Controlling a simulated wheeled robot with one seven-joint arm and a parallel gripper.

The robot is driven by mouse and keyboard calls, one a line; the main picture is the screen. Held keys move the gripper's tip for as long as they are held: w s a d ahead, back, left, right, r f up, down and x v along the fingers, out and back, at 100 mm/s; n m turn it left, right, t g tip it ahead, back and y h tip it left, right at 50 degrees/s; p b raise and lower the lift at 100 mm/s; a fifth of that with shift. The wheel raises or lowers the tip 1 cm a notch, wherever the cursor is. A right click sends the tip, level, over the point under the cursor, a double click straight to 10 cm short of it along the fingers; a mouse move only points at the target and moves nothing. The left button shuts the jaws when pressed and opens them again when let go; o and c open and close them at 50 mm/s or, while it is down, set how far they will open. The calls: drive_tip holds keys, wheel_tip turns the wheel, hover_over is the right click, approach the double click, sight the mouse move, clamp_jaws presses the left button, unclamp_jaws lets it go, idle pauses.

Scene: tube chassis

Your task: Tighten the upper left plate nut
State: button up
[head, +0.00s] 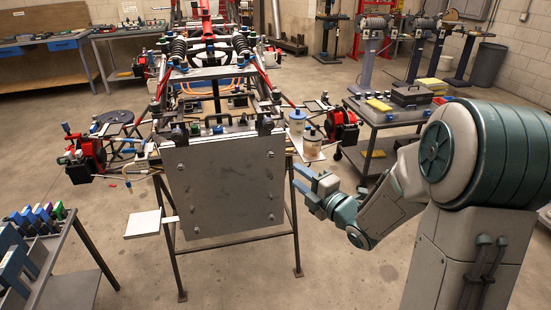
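A flat grey plate (225,195) stands upright on the front of the tube chassis, held above the floor by a dark metal stand. Small fasteners sit near its corners. The upper left plate nut (181,167) is a tiny light spot near the plate's upper left corner; how tight it is cannot be seen. My gripper (299,177) is to the right of the plate, well away from that nut. Its two blue fingers point left and are spread apart, with nothing visible between them.
A tool cart (30,255) is at the lower left, and a white flat panel (143,224) juts out left of the plate. Lidded jars (312,142) stand right of the plate. A loaded cart (395,115) is behind my arm. The floor before the plate is clear.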

sight(273, 157)
drive_tip(key=p+x, duration=0.2)
drive_tip(key=x, duration=0.9)
drive_tip(key=shift+w, duration=0.1)
clamp_jaws()
